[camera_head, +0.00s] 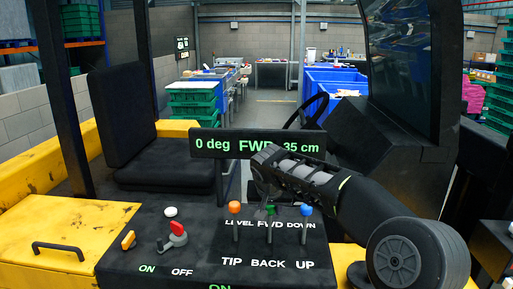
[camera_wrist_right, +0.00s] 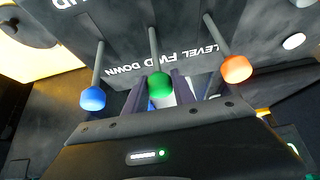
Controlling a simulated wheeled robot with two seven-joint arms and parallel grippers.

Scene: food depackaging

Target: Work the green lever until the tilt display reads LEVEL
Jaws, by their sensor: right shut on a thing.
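The green lever (camera_head: 270,212) stands between the other two levers on the black console, its knob partly hidden by my right gripper (camera_head: 267,198). In the wrist view the green knob (camera_wrist_right: 160,84) lies between the two fingers of the right gripper (camera_wrist_right: 156,92), which is shut on it. The display (camera_head: 258,145) behind the levers reads "0 deg FWD 35 cm" in green. The labels above the levers read LEVEL, FWD, DOWN, and those below read TIP, BACK, UP. My left gripper is not in view.
An orange lever (camera_head: 234,209) stands close on the left of the green one and a blue lever (camera_head: 306,211) close on the right. A black seat (camera_head: 125,125) is behind.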

